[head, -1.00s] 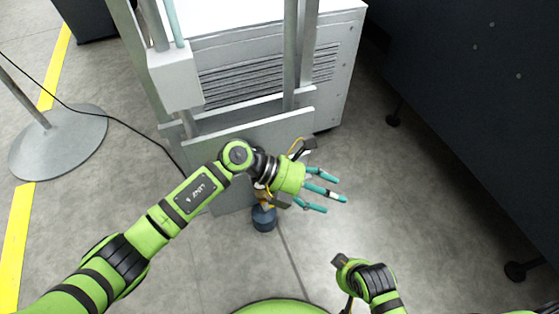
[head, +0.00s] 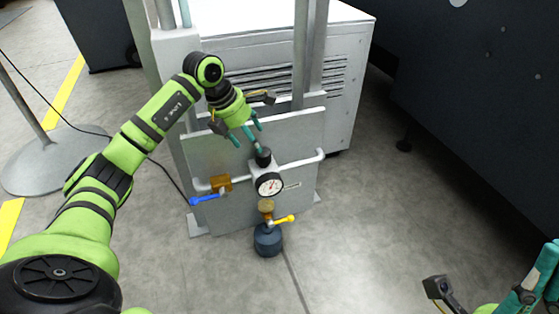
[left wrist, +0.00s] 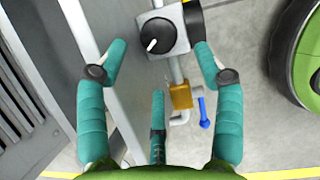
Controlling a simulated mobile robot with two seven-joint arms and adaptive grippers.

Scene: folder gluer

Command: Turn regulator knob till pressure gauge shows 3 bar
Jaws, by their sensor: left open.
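The black regulator knob (head: 263,156) sits on top of a grey regulator body in the middle of an upright grey panel. It also shows in the left wrist view as a round black knob (left wrist: 157,38) with a white pointer mark. The pressure gauge (head: 269,185) has a white dial and faces me below the knob; its reading is too small to tell. My left gripper (head: 247,142) is open, its teal fingers pointing down just above and left of the knob. In the left wrist view the fingers are spread around the knob's near side, apart from it. My right gripper (head: 541,275) shows partly at the lower right, away from the panel.
A brass valve with a blue lever (head: 206,199) is on the pipe at left. A yellow lever (head: 284,219) and a dark bowl (head: 268,240) hang below the gauge. Grey posts (head: 301,55) rise behind the panel (head: 225,145). The floor at right is clear.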

